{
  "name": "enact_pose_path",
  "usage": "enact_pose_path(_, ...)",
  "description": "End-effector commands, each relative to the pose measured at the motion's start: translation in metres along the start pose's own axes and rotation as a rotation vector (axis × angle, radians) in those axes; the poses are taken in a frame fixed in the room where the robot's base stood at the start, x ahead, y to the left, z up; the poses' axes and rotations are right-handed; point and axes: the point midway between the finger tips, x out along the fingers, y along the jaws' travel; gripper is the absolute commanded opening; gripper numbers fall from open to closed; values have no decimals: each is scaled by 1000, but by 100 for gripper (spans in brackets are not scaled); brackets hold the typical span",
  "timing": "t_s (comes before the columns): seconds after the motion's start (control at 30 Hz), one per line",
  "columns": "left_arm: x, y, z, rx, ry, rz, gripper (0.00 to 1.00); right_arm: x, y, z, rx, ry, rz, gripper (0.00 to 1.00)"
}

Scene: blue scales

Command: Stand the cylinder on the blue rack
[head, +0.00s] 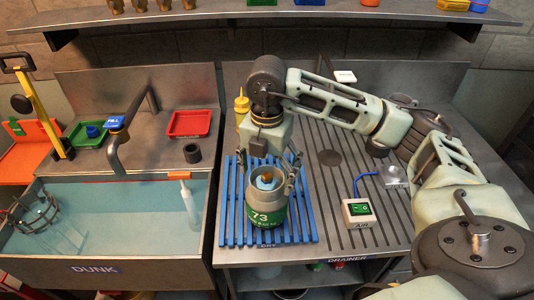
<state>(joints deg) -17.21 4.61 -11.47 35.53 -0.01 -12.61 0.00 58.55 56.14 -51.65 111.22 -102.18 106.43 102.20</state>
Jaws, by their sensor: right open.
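A grey-green cylinder (266,212) with a green band marked 73 stands upright on the blue slatted rack (234,222). Its top shows an orange-brown fitting on a light blue patch. My right gripper (269,180) is at the cylinder's top, pointing down with its fingers apart on either side. It is open. I cannot tell whether a finger touches the cylinder. My left gripper is not in view.
A water-filled tank (110,225) marked DUNK is at the left, with a white tube (188,205) by its right side. A yellow bottle (242,105) stands behind the rack. A box marked AIR (358,212) sits right on the ribbed drainer (345,160).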

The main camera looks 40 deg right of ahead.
Motion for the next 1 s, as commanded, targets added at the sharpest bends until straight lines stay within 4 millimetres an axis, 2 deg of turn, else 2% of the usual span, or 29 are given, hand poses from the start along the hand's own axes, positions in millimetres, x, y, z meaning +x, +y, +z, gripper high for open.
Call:
enact_pose_path(0.03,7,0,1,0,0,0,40,-10,2,1,0,-3,8,83)
enact_pose_path(0.17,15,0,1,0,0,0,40,-41,2,0,-1,-2,7,83)
enact_pose_path(0.3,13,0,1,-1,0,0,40,-69,1,1,1,-2,4,83)
enact_pose_path(0.4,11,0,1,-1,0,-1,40,-81,1,0,1,-2,2,83)
enact_pose_path(0.6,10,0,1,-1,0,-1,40,-92,0,0,1,0,0,83)
enact_pose_path(1.0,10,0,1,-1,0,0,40,-92,0,0,1,1,0,83)
